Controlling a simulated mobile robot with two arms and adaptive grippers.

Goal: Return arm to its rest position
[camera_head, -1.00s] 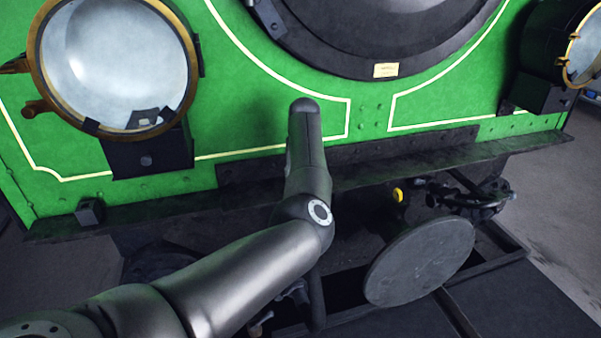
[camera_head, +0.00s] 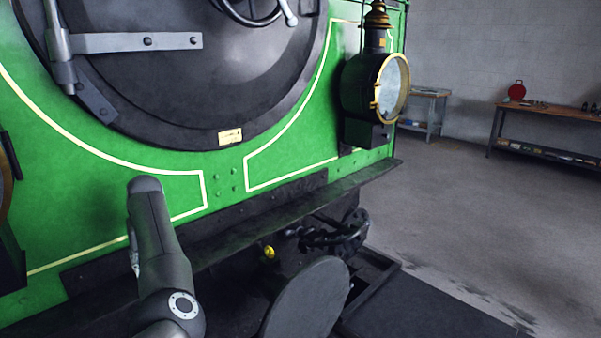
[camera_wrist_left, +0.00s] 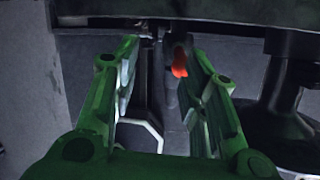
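My left arm (camera_head: 160,250) comes in at the lower left of the head view and stands in front of the green tram front (camera_head: 110,190). Its gripper is hidden in that view. In the left wrist view, my left gripper (camera_wrist_left: 157,50) has two green-looking fingers standing apart, so it is open. A small orange-red piece (camera_wrist_left: 180,62) shows by the right finger. I cannot tell whether it touches that finger or lies beyond it. My right gripper is not in view.
A dark ledge (camera_head: 230,218) and a round buffer plate (camera_head: 308,300) stick out close to my arm. A brass-rimmed lamp (camera_head: 390,88) stands at the tram's right corner. Workbenches (camera_head: 555,112) stand along the far wall. The floor (camera_head: 490,215) on the right is clear.

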